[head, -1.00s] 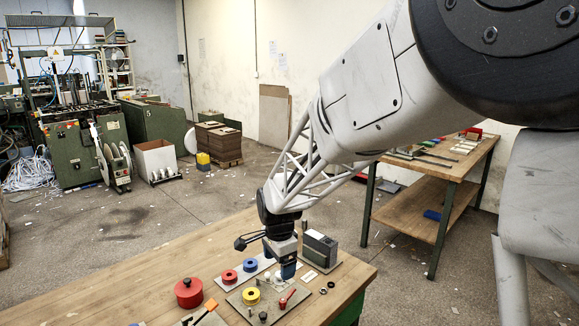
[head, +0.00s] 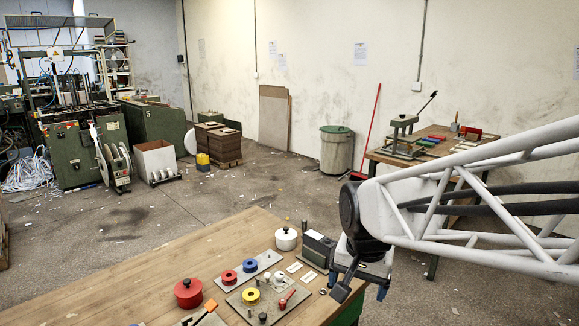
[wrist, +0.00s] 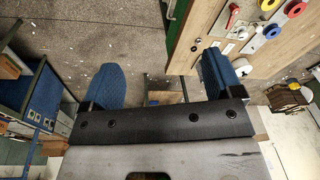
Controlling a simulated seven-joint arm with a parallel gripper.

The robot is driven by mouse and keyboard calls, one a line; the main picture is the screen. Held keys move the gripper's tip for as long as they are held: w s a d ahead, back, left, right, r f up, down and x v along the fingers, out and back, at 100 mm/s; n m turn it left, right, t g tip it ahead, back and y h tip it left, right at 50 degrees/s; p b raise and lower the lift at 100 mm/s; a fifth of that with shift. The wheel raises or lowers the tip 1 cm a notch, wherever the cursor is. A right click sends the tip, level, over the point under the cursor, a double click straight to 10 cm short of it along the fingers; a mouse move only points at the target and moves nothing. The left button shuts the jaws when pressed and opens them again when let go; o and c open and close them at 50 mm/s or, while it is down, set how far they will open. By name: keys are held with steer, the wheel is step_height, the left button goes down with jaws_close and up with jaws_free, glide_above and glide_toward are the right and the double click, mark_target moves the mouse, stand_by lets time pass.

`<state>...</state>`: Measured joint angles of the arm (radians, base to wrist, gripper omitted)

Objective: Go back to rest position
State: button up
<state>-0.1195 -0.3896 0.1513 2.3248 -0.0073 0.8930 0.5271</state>
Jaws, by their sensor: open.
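My gripper (head: 357,285) is at the right end of the wooden bench (head: 130,285) in the head view, beside the grey block device. It is open, with blue fingertips spread apart. In the wrist view my gripper (wrist: 160,84) shows both blue fingers with nothing between them; floor and the bench edge lie beyond. On the bench are a red pot (head: 188,293), a white pot (head: 286,239), and a plate with red (head: 229,277) and blue (head: 250,265) discs. A yellow disc (head: 251,295) and a red-handled lever (head: 287,298) sit on a nearer plate.
A grey block device (head: 318,247) stands at the bench's right end, close to my gripper. A second bench (head: 430,150) with a lever press (head: 404,128) stands behind my arm. A lidded bin (head: 336,150) is by the wall. Open floor lies between the benches.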

steer(key=s+d+n, duration=0.2)
steer(key=s, duration=0.5)
steer(key=s+d+n, duration=0.2)
steer(key=s+d, duration=0.1)
steer(key=s, duration=0.3)
steer(key=shift+s+d+r+t, duration=0.15)
steer(key=shift+s+d+t, duration=0.1)
steer(key=shift+s+t, duration=0.15)
steer(key=shift+w, duration=0.1)
stand_by(0.5)
